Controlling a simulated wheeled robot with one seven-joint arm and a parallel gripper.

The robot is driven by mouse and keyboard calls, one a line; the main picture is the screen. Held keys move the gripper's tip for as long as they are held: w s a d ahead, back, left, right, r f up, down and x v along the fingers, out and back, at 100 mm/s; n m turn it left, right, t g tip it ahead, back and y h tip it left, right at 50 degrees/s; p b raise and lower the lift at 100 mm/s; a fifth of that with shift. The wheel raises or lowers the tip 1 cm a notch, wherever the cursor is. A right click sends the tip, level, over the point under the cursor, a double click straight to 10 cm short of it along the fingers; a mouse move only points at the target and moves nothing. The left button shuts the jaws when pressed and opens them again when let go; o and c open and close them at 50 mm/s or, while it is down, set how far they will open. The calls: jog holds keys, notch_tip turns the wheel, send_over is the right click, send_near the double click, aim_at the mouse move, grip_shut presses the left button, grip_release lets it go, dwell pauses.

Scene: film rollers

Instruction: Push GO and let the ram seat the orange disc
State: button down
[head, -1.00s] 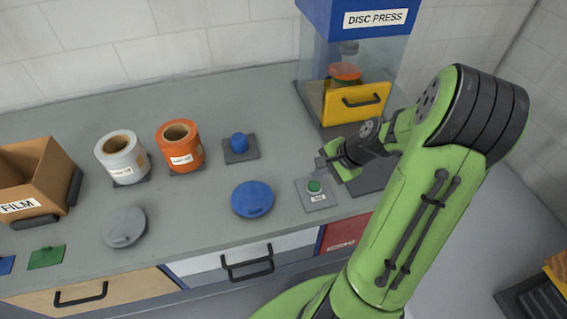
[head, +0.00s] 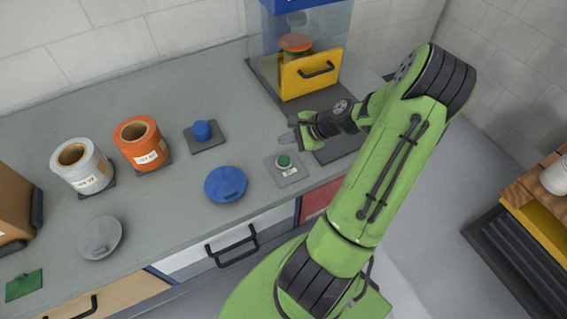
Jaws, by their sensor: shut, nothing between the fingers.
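The GO button (head: 284,161) is a green knob on a small grey plate on the counter. The orange disc (head: 296,43) sits inside the clear-walled disc press (head: 264,30), on top of a dark holder behind the yellow front door (head: 311,74). The ram is not clearly visible, as the top of the press is cut off. My gripper (head: 284,140) is shut and empty. In the picture it is just above the button's plate; I cannot tell its exact height, and no contact with the button shows.
A blue round lid (head: 226,185) lies left of the button. A blue knob (head: 202,130), an orange roll (head: 141,143) and a white roll (head: 82,166) stand further left. A grey lid (head: 100,238) lies near the front edge. A wooden shelf (head: 525,190) stands at right.

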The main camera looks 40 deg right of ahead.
jog(key=b, duration=0.4)
send_over(287, 161)
notch_tip(287, 161, down, 6)
jog(key=shift+a+r, duration=0.15)
jog(key=shift+r, duration=0.05)
jog(key=shift+f, duration=0.35)
dwell(1.1)
jog(key=shift+f+b, duration=0.3)
jog(key=shift+f, duration=0.1)
